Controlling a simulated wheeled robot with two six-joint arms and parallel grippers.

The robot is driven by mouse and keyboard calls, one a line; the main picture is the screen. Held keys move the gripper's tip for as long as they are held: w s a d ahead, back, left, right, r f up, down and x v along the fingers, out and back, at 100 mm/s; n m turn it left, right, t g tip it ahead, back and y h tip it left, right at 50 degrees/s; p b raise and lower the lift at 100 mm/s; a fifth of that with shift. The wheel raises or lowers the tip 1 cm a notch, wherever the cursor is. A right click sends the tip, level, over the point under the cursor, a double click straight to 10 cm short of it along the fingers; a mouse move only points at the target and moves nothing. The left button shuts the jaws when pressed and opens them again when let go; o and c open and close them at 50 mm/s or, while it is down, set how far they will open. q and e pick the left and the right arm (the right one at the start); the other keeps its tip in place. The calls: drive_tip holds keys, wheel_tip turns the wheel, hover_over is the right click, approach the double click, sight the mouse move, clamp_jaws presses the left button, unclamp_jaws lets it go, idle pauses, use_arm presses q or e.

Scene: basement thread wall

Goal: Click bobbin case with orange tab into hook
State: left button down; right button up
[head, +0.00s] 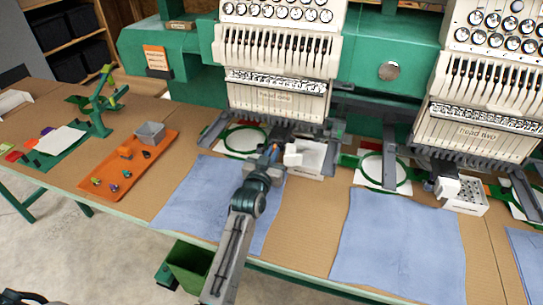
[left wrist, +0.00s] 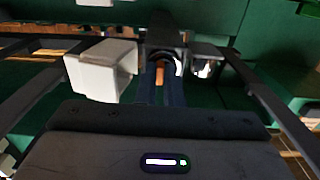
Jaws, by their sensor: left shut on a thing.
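My left gripper (head: 276,150) reaches in under the left machine head, marked "head one" (head: 275,98), next to a white block-shaped housing (head: 306,158). In the left wrist view my left gripper (left wrist: 162,82) is shut on a small part with an orange tab (left wrist: 159,73), which I take for the bobbin case. The fingers hide most of it. A dark housing with a bright curved metal rim (left wrist: 178,64), perhaps the hook, is right at the fingertips. I cannot tell whether the case is seated in it. My right gripper is not in view.
An orange tray (head: 143,172) holds small coloured parts and a grey bin (head: 149,134). Blue cloths (head: 400,240) lie along the front of the table. The white housing (left wrist: 100,70) stands close left of the fingers. "Head two" (head: 478,133) is at the right.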

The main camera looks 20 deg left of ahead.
use_arm(q)
drive_tip(key=c, duration=1.5)
unclamp_jaws()
drive_tip(key=shift+s, duration=0.1)
